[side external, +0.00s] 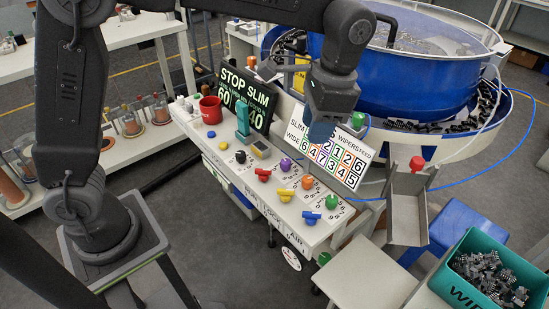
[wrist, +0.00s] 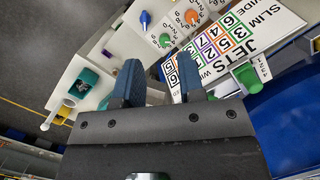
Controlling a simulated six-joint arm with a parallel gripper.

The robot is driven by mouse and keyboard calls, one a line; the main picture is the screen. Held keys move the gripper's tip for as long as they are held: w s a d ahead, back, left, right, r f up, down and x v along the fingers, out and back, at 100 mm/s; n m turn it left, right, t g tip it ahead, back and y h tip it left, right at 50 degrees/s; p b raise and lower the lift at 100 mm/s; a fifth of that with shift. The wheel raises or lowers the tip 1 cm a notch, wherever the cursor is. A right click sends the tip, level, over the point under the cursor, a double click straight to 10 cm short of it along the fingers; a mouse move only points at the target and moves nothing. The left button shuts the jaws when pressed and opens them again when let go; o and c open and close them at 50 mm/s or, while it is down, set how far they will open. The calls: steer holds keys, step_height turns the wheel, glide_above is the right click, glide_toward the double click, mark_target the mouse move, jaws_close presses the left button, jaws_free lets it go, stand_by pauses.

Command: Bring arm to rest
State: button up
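My gripper (side external: 320,132) hangs above the far edge of the white control panel (side external: 232,172) in the side external view, in front of the number board (side external: 345,160) and covering part of it. In the wrist view the two blue fingers of my gripper (wrist: 158,72) stand apart with nothing seen between them. The gripper is raised clear of the coloured knobs, and my arm reaches across the top of the picture. Whether the fingertips are close to the board is hard to tell.
A blue bowl feeder (side external: 400,75) stands right behind my gripper. A STOP SLIM display (side external: 246,97) and a red mug (side external: 211,110) are at the left of the panel. A grey chute (side external: 407,205) and a green bin (side external: 460,285) of dark connectors are at the right.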

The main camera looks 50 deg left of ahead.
steer(key=s+a+r+n+t+h, duration=0.1)
steer(key=s+a+r+n+t, duration=0.25)
steer(key=s+a, duration=0.45)
steer(key=s+a+f+n+t, duration=0.2)
steer(key=s+a, duration=0.3)
steer(key=s, duration=0.4)
steer(key=shift+s+a+n+t, duration=0.15)
steer(key=shift+s+n+t, duration=0.2)
steer(key=shift+n+t, duration=0.3)
steer(key=shift+f, duration=0.1)
